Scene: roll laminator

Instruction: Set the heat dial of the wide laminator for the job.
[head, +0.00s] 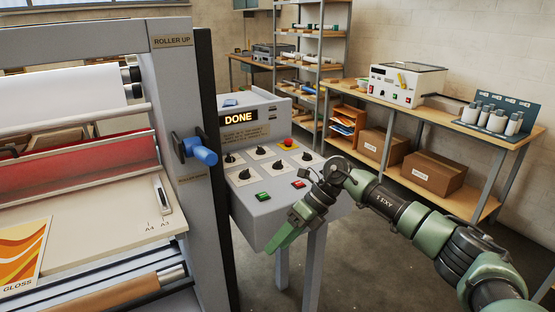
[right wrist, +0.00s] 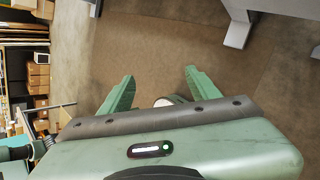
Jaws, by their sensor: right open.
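The wide laminator (head: 200,150) fills the left of the head view, with a blue-handled crank (head: 200,152) on its side post. Its grey control console (head: 262,210) stands to the right on legs. The console carries several black dials on white plates, among them an upper dial (head: 261,150) and a lower dial (head: 244,174); their labels are too small to read, so I cannot tell which is heat. A lit display (head: 238,119) reads DONE. My right gripper (head: 284,240) is at the console's front right edge, below the dials; in the right wrist view its fingers (right wrist: 158,88) are apart and empty. My left gripper is not in view.
A red button (head: 288,143), a green button (head: 263,196) and a red switch (head: 298,184) sit near the dials. A print marked GLOSS (head: 22,258) lies on the laminator's bed. A bench (head: 450,120) with a small machine (head: 405,84) stands behind. Floor right of the console is clear.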

